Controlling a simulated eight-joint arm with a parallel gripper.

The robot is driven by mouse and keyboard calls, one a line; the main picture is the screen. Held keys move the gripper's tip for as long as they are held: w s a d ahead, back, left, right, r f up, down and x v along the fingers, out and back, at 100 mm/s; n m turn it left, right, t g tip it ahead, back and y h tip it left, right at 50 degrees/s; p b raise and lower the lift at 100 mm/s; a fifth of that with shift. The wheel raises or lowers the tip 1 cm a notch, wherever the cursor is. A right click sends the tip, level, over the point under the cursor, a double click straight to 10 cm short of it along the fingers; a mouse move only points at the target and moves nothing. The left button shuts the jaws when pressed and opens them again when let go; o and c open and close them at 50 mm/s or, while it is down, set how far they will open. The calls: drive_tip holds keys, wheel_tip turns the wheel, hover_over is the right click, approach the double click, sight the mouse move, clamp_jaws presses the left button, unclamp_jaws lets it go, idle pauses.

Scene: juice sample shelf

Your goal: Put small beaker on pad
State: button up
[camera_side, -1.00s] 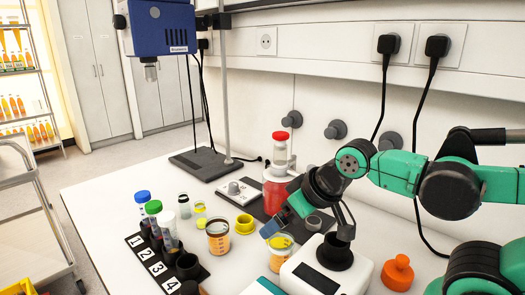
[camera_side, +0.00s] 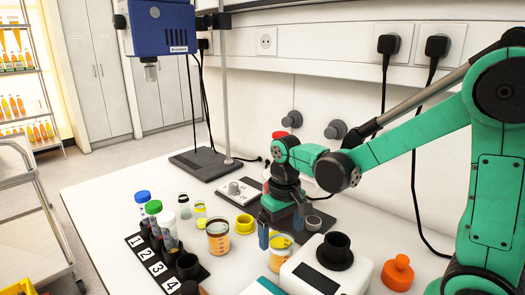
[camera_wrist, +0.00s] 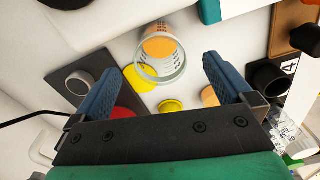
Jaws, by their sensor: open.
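A small clear beaker (camera_side: 281,256) with orange liquid stands on the white table, left of the white instrument. In the wrist view this beaker (camera_wrist: 163,58) shows between and beyond my fingers, not touched as far as I can see. My gripper (camera_side: 281,236) points down just above and behind it, open and empty; its blue fingers are spread in the wrist view (camera_wrist: 165,85). A similar beaker (camera_side: 218,240) with orange liquid stands further left. A dark mat (camera_side: 326,229), possibly the pad, lies behind and right, with a grey ring (camera_side: 312,223) on it.
A numbered black rack (camera_side: 150,258) with capped tubes stands at the left. The white instrument (camera_side: 318,272) with a black cup and an orange stopper (camera_side: 397,272) stand at the right. The left table edge is clear.

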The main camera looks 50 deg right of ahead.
sight(282, 240)
drive_tip(key=shift+f, duration=2.9)
drive_tip(key=shift+c, duration=0.2)
drive_tip(key=c, duration=1.4)
drive_tip(key=shift+c, duration=0.2)
drive_tip(key=shift+r, duration=0.1)
wheel_tip(282, 240, up, 19)
drive_tip(key=w+a+f+n, duration=0.2)
drive_tip(key=w+a+f, duration=0.1)
drive_tip(key=w, duration=0.1)
drive_tip(key=s+d+r+m, duration=0.2)
drive_tip(key=s+d+r, duration=0.1)
drive_tip(key=s, duration=0.1)
wheel_tip(282, 240, down, 19)
drive_tip(key=shift+r, duration=0.1)
